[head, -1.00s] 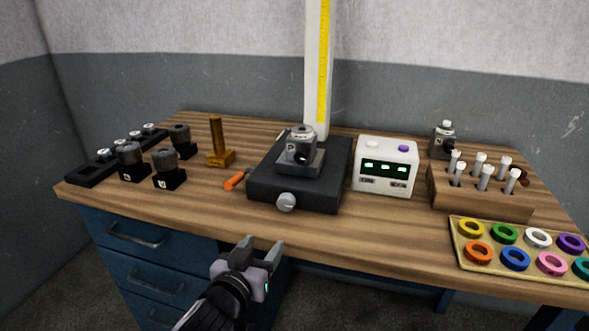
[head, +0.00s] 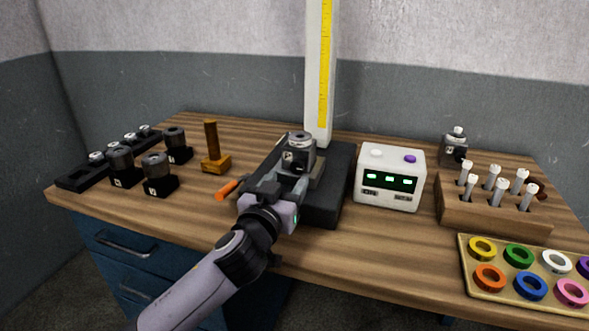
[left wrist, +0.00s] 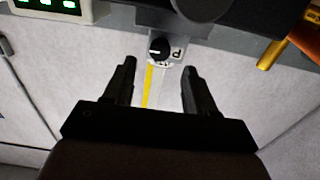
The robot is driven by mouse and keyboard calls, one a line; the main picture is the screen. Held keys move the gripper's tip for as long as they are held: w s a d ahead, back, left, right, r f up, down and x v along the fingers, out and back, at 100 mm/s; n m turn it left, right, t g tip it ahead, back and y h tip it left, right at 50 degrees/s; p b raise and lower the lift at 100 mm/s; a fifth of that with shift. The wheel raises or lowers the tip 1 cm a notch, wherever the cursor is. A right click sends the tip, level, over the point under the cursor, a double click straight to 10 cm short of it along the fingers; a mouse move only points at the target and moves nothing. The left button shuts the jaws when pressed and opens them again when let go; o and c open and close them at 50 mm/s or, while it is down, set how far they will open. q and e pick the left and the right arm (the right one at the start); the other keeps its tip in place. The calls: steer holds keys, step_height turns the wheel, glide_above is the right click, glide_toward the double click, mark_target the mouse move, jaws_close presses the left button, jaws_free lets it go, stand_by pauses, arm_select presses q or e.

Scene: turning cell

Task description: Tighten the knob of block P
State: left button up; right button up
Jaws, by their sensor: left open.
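Block P (head: 300,143) is a grey block with a round top, standing on the dark base (head: 325,206) in the middle of the bench. Its black knob (left wrist: 160,48) and the letter P beside it show in the left wrist view, which looks upside down. My left gripper (head: 284,178) is in front of the block and partly hides its lower part and the base. In the left wrist view the two fingers (left wrist: 158,80) are open and empty, with the knob beyond the gap between their tips. My right gripper is not in view.
A white box with green displays (head: 390,177) stands right of the base. An orange-handled tool (head: 228,188) and a brass post (head: 212,150) are to the left. A wooden rack (head: 490,213), a ring tray (head: 470,270) and another grey block (head: 453,150) are at right.

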mark_target(296, 168)
arm_select(q)
steer(key=shift+x, duration=2.6)
steer(key=shift+c, duration=0.4)
jaws_close()
